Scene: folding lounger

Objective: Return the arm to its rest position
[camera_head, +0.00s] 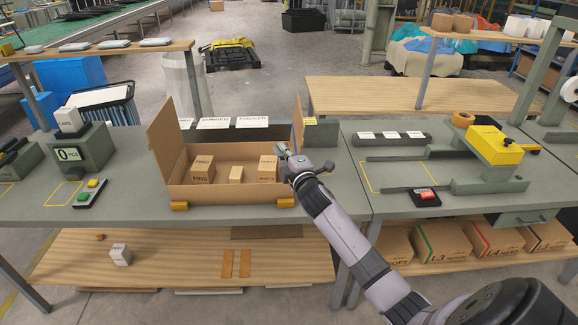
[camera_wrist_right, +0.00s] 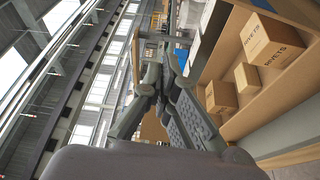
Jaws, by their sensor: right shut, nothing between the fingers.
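My right arm reaches in from the lower right in the head view. Its gripper (camera_head: 283,149) is at the right end of an open cardboard carton (camera_head: 222,193), by the raised right flap (camera_head: 298,122). In the right wrist view the fingers (camera_wrist_right: 160,72) are together with nothing between them. The carton holds a small box at the left (camera_head: 202,170), a smaller one in the middle (camera_head: 236,174) and one at the right (camera_head: 267,168). A box marked RIVETS (camera_wrist_right: 272,40) shows in the wrist view, to the right of the fingers. My left gripper is not in view.
The grey bench (camera_head: 345,196) is clear to the right of the carton. A yellow-topped device (camera_head: 495,146) and a red button box (camera_head: 424,196) stand further right. A scale (camera_head: 80,148) is at the left. A lower wooden shelf (camera_head: 185,268) holds a small box (camera_head: 120,254).

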